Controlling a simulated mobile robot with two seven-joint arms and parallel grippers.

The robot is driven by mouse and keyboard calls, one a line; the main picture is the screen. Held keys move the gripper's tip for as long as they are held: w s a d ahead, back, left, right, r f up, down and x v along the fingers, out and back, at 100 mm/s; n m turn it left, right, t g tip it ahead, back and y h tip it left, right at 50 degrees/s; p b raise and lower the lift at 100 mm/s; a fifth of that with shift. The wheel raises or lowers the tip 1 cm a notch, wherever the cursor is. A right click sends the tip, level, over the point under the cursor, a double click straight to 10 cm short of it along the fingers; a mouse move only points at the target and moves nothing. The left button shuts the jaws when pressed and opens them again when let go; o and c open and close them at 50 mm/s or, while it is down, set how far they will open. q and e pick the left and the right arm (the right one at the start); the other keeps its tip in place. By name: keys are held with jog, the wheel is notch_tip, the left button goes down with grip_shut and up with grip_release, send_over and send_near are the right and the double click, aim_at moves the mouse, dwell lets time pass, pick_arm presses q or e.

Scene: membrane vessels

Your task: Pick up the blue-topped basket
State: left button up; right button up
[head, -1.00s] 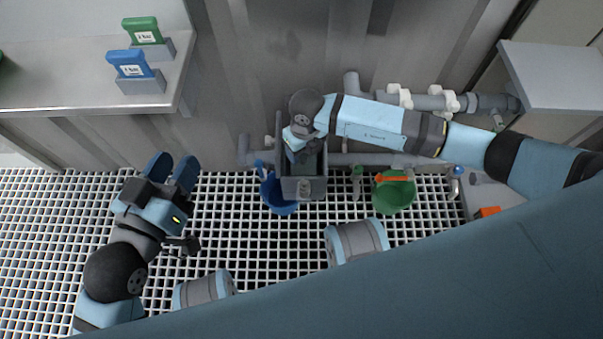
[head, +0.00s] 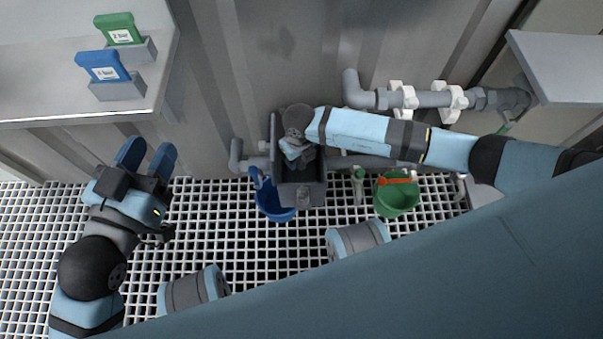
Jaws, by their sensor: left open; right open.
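A blue-topped block with a white label (head: 104,67) sits on a small grey base (head: 118,90) on the metal shelf at upper left. It is the likeliest match for the blue-topped basket, but I cannot tell whether it is a basket. My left gripper (head: 148,157) is open and empty, its two blue fingers pointing up the picture, below the shelf's front edge and apart from the block. My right gripper (head: 297,155) reaches down into an open dark grey box (head: 300,193) at the centre. Its fingertips are hidden, so what lies between them cannot be seen.
A green-topped block (head: 119,28) stands behind the blue one on the shelf (head: 60,105). A blue bucket (head: 268,207) is beside the box and a green bucket (head: 397,200) is further right. Grey pipes (head: 430,98) run along the wall. White grating (head: 220,235) covers the floor.

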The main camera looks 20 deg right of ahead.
aim_at(301, 164)
jog(key=f+b, duration=0.1)
jog(key=f, duration=0.1)
jog(key=f+b, duration=0.1)
jog(key=f, duration=0.1)
jog(key=shift+d+f, duration=0.2)
jog(key=shift+f, duration=0.05)
pick_arm(q)
jog(key=shift+w+a+r+m+t+h, duration=0.15)
jog(key=shift+w+a+m+t, duration=0.15)
jog(key=shift+m, duration=0.25)
jog(key=shift+w+a+r+m+t+h, duration=0.15)
jog(key=shift+w+m+t, duration=0.2)
jog(key=shift+m, duration=0.2)
pick_arm(e)
jog(key=shift+r, duration=0.1)
grip_shut()
pick_arm(q)
jog(key=shift+d+r, duration=0.1)
